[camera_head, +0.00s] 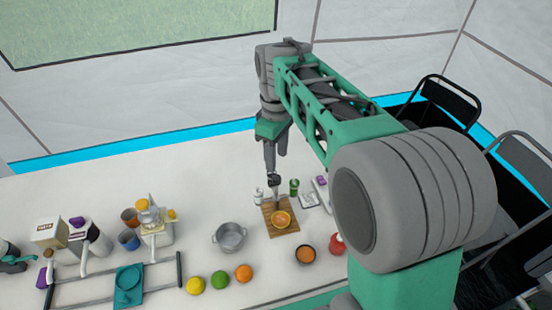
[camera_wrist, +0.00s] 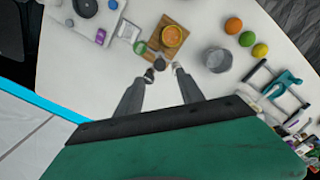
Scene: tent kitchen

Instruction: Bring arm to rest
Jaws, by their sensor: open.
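My green and grey arm (camera_head: 330,110) reaches out over the white table, with its wrist bent downward. My gripper (camera_head: 273,180) points down above the far side of the wooden board (camera_head: 271,228). In the wrist view my gripper (camera_wrist: 163,72) shows its two fingers apart. Small shaker-like items lie in line with the gap, but the fingers appear empty and above the table. A halved orange (camera_head: 281,218) lies on the board; it also shows in the wrist view (camera_wrist: 172,36).
A metal pot (camera_head: 229,237) stands left of the board, with a lemon (camera_head: 195,286), a lime (camera_head: 220,280) and an orange (camera_head: 244,273) nearby. A juicer (camera_head: 152,222) stands left. Chairs (camera_head: 443,105) are at the right. Table space behind is clear.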

